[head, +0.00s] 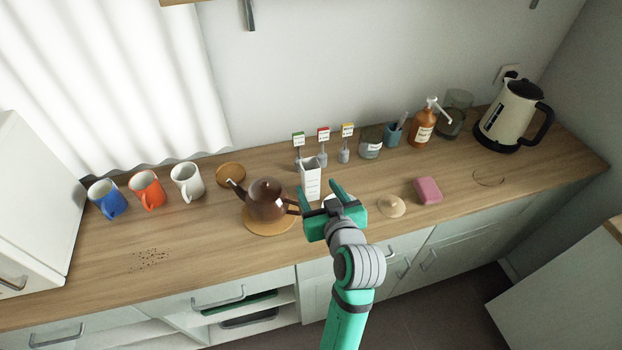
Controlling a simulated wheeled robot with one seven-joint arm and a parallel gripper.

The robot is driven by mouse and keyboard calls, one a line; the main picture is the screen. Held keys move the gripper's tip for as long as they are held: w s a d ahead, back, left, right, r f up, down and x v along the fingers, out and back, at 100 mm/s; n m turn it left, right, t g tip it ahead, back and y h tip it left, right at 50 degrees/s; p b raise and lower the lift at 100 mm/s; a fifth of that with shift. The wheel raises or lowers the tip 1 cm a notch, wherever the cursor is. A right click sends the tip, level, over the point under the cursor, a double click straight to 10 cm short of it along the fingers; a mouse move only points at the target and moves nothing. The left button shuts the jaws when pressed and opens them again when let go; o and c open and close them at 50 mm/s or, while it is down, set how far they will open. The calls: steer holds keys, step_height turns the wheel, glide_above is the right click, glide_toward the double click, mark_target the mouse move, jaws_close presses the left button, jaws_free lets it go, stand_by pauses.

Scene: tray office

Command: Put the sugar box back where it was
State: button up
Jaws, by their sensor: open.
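A white upright carton (311,176) with dark print, which looks like the sugar box, stands near the middle of the counter, right of the brown teapot (266,196). My gripper (317,186) is open, its two green fingers pointing toward the back wall. In the head view the fingertips show on either side of the carton's lower part. I cannot tell whether they touch it. A white rounded thing (329,199), perhaps a bowl, is mostly hidden behind my gripper. A cream lid (391,206) lies to its right.
Blue, orange and white mugs stand at left, near dark crumbs (150,260). Several small labelled holders stand behind the carton. A jar (370,146), a blue cup, a pump bottle (423,128) and a kettle (508,115) line the back right. A pink sponge (428,190) lies right of the lid.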

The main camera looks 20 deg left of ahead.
mark_target(312, 176)
steer(key=x, duration=1)
steer(key=shift+w+d, duration=0.2)
steer(key=shift+d, duration=0.15)
steer(key=shift+a, duration=0.1)
steer(key=shift+c, duration=0.6)
steer(key=c, duration=1)
steer(key=shift+c, duration=0.6)
